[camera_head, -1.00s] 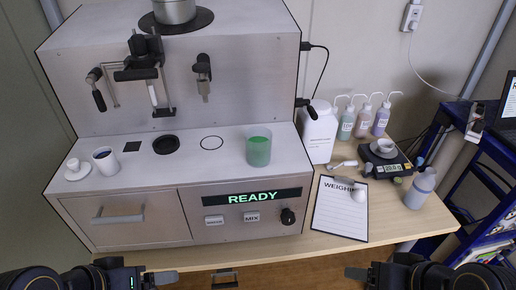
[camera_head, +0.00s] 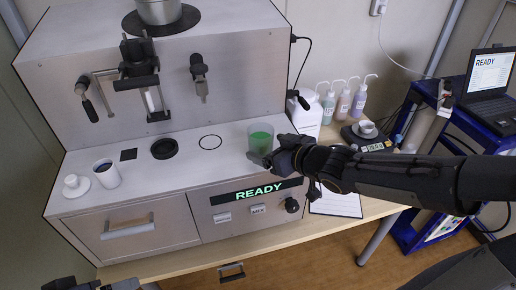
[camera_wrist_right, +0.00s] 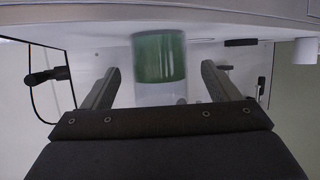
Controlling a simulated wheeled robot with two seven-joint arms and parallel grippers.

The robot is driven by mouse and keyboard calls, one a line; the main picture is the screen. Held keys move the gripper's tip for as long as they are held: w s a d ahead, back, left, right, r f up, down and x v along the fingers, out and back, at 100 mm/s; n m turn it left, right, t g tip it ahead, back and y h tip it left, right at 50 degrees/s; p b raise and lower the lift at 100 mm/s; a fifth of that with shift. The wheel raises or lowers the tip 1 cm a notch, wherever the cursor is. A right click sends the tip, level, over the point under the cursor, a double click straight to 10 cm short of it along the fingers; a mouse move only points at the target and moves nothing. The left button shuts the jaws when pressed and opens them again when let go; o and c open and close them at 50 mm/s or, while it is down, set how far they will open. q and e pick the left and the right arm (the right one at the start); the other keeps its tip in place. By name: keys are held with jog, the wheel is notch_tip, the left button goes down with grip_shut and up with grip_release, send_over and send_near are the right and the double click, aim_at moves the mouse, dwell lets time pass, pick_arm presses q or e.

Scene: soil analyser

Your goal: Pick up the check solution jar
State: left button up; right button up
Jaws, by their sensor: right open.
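The check solution jar (camera_head: 260,135), a clear jar with green liquid, stands upright on the analyser's ledge above the READY display. My right gripper (camera_head: 262,159) reaches in from the right and is at the jar's front side. In the right wrist view, which looks upside down, the jar (camera_wrist_right: 160,57) shows between and just beyond the two spread fingers of the right gripper (camera_wrist_right: 158,82). Gaps show on both sides, so the gripper is open and not clamped on it. My left gripper (camera_head: 125,286) only peeks in at the bottom left edge; its jaw opening is not clear.
The analyser (camera_head: 165,85) stands behind and left of the jar. A white cup (camera_head: 106,173) and a black ring (camera_head: 164,149) are on its ledge. Several wash bottles (camera_head: 343,102) and a scale (camera_head: 367,138) stand to the right. My right forearm hides part of the table.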

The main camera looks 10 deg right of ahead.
aim_at(269, 149)
jog(key=b+x, duration=0.1)
jog(key=x, duration=0.1)
jog(key=b+x, duration=0.1)
jog(key=x, duration=0.1)
jog(key=shift+f+b, duration=0.3)
jog(key=shift+w, duration=0.15)
jog(key=shift+r, duration=0.15)
jog(key=shift+c, duration=0.4)
jog(key=c, duration=1.1)
jog(key=shift+r, duration=0.25)
